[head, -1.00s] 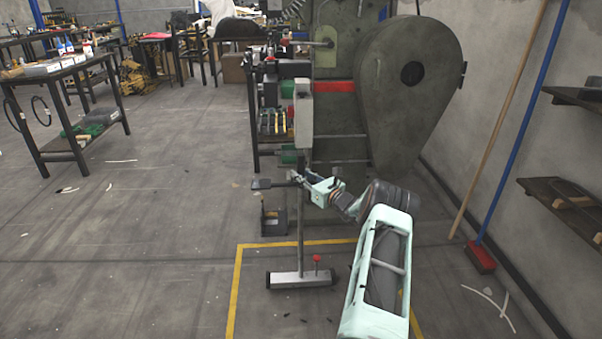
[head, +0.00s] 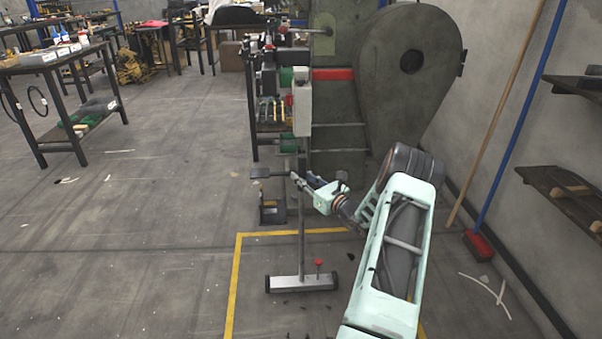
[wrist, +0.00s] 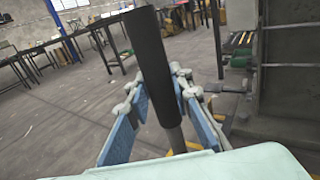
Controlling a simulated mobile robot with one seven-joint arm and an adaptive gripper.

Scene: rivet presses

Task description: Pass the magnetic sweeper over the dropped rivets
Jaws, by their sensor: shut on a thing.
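The dropped rivets (head: 285,303) seem to be small dark specks on the floor just in front of the head, with more near the bottom edge. Whether any cling beneath the head is hidden.
A yellow floor line (head: 236,270) borders the area. The large grey-green press (head: 405,70) stands behind the sweeper. A table (head: 40,62) stands far left. The floor at left is mostly clear.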

